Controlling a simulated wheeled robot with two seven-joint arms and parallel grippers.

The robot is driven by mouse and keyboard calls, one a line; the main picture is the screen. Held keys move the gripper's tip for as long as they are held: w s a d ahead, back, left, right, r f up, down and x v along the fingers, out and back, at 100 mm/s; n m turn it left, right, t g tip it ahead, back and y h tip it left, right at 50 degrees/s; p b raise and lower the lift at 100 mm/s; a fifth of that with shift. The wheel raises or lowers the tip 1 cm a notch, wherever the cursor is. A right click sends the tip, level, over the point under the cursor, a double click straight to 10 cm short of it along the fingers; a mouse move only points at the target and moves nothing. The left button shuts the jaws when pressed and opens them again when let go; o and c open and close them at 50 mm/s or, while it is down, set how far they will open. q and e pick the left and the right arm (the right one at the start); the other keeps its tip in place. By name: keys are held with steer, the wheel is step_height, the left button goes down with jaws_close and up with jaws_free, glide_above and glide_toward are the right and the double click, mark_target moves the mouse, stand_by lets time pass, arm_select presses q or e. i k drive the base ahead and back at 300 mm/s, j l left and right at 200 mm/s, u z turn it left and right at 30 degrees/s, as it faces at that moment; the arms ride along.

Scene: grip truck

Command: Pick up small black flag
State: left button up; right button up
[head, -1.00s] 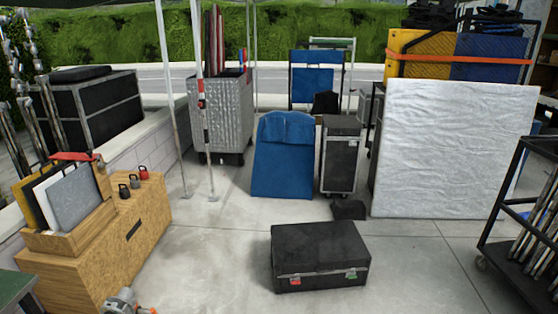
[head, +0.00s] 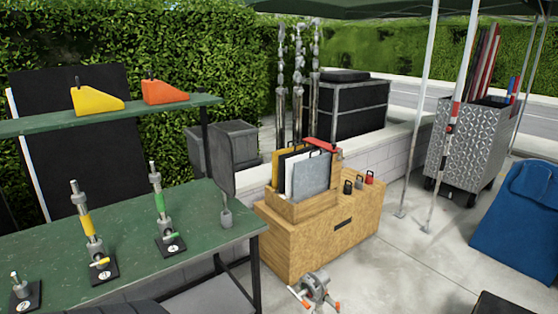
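A narrow strip of a black flag (head: 283,171) shows in a wooden box (head: 303,209), upright between a yellow flag (head: 275,169) and a white flag (head: 290,178). A grey flag (head: 311,179) stands in front and, with the white one, hides most of it. The box sits on the left part of a wooden cabinet (head: 335,238). Neither of my grippers is in the head view.
A green table (head: 135,245) with several small stands is at the left. A grey clamp-like thing with orange handles (head: 315,288) is before the cabinet. A red-topped item (head: 322,145) is beside the flags. Small weights (head: 358,183) sit on the cabinet.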

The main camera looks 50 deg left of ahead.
mark_target(221, 149)
steer(key=u, duration=1.95)
